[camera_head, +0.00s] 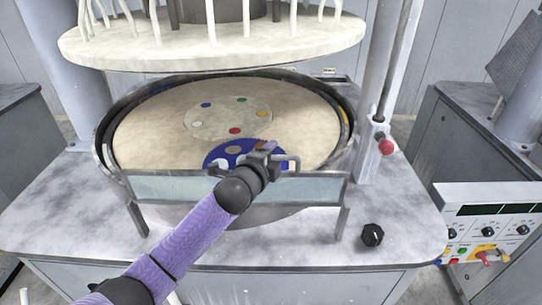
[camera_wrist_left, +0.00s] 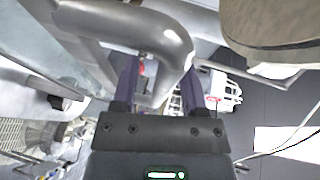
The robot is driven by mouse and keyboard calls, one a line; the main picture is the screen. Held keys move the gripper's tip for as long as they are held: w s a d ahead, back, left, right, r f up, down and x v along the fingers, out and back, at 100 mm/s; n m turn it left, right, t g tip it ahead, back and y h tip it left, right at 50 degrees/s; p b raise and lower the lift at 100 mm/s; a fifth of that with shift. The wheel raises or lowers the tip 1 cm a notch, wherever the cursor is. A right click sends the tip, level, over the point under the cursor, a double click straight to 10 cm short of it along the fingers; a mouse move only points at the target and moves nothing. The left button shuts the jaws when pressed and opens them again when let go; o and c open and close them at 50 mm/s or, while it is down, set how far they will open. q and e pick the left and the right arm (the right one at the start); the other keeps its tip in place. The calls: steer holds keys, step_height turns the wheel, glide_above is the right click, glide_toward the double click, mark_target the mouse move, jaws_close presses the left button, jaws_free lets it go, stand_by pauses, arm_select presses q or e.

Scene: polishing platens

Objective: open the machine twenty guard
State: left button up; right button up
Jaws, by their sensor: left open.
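The guard (camera_head: 170,188) is a clear panel in a metal frame across the front of the round platen. It stands upright, with the frame running along the platen's near rim. My left gripper (camera_head: 270,153) is at the guard's top edge, right of its middle, near a grey bar handle (camera_head: 291,158). In the left wrist view the open jaws (camera_wrist_left: 160,82) have purple fingers. A thick curved metal bar (camera_wrist_left: 150,28) crosses close at the fingertips; I cannot tell whether they touch it. My arm hides part of the panel. My right gripper is not in view.
The platen (camera_head: 150,135) carries a pale disc with coloured dots and a blue disc (camera_head: 218,155). A large round upper plate (camera_head: 200,55) hangs above. A red knob (camera_head: 386,147) is on the right post, a black knob (camera_head: 372,235) on the tabletop. A control panel (camera_head: 487,235) stands right.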

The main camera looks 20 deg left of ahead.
arm_select(q)
steer(key=shift+w+f, duration=0.1)
steer(key=shift+w, duration=0.3)
jaws_close()
stand_by(1.2)
